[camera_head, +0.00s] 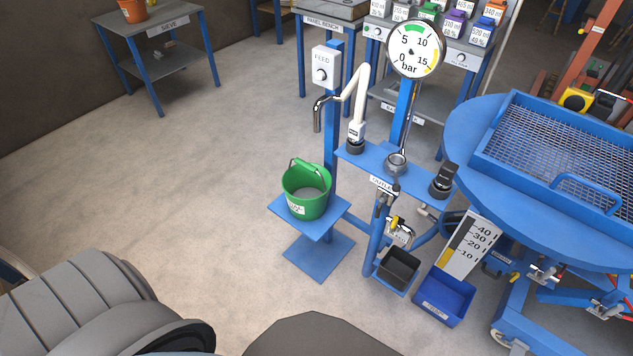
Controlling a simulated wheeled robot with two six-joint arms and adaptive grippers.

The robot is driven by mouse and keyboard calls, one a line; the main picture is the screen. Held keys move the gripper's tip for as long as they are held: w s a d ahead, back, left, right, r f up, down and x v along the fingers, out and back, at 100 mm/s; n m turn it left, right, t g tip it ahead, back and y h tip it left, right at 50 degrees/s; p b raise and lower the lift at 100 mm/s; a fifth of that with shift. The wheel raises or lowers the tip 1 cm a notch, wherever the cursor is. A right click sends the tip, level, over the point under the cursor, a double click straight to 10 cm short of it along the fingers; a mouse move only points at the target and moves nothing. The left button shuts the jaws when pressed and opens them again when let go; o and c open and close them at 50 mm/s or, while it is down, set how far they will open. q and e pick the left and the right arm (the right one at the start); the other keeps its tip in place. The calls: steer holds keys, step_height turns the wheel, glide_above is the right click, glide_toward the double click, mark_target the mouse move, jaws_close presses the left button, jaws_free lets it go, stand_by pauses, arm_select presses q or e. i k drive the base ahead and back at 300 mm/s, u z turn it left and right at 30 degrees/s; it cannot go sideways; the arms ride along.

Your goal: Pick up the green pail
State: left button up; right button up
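The green pail (305,191) stands upright on a small blue stand (320,228) near the middle of the head view. It has a raised handle, a white label on its front and a greyish inside. The label's text is too small to read surely. Neither of my grippers is in view, and nothing is seen holding the pail.
A blue post with a FEED box (325,65) stands right behind the pail. To its right are a pressure gauge (415,49), a black bin (397,269), a blue bin (444,296) and a round blue table (466,136). The floor left of the pail is clear.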

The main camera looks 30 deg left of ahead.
mark_target(306, 186)
steer(key=u, duration=2.3)
steer(key=i, duration=3.6)
steer(key=z, duration=3.1)
